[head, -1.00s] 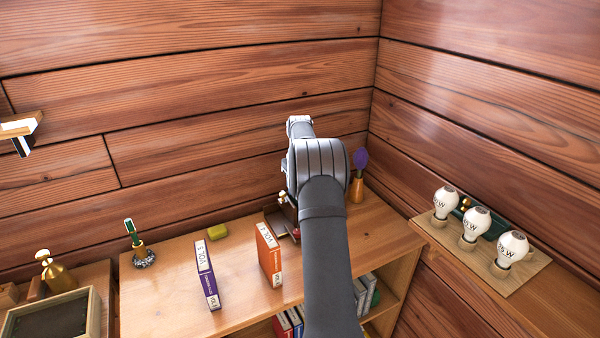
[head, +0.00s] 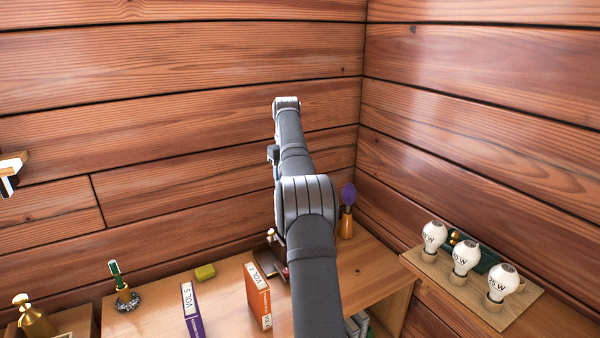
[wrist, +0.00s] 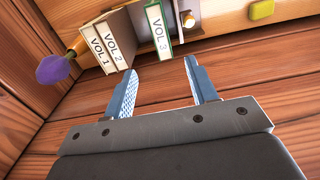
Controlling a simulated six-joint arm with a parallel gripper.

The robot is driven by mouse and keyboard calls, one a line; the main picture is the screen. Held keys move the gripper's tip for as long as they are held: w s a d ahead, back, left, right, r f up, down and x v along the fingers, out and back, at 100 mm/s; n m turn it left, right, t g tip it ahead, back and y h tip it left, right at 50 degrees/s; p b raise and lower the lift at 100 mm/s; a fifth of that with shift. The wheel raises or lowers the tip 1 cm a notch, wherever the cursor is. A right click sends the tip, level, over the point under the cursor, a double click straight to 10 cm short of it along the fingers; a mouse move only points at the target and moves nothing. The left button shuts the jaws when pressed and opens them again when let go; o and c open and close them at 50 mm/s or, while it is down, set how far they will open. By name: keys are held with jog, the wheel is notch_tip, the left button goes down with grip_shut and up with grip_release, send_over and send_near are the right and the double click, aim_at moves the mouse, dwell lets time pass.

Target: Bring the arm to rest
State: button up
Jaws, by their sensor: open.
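My gripper (wrist: 160,67) shows in the wrist view with its two blue fingers spread apart and nothing between them. Beyond the fingertips, books marked VOL 1 (wrist: 101,43), VOL 2 (wrist: 117,38) and VOL 3 (wrist: 157,30) stand at the shelf. The fingers look clear of them. In the head view my arm rises through the middle of the picture, in front of the wall and above the shelf top. The gripper's fingers cannot be made out there.
An orange book (head: 258,296) and a VOL 5 book (head: 192,310) stand on the shelf top (head: 362,268). A purple-topped item (head: 348,196) is right of the arm. Three bulbs (head: 466,257) stand at the right. The wooden walls (head: 200,100) meet behind the arm.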

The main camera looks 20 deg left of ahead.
jog(key=shift+f, duration=0.1)
dwell(0.3)
notch_tip(320, 180, down, 17)
dwell(0.6)
notch_tip(320, 180, up, 14)
jog(key=shift+r, duration=0.2)
dwell(2.5)
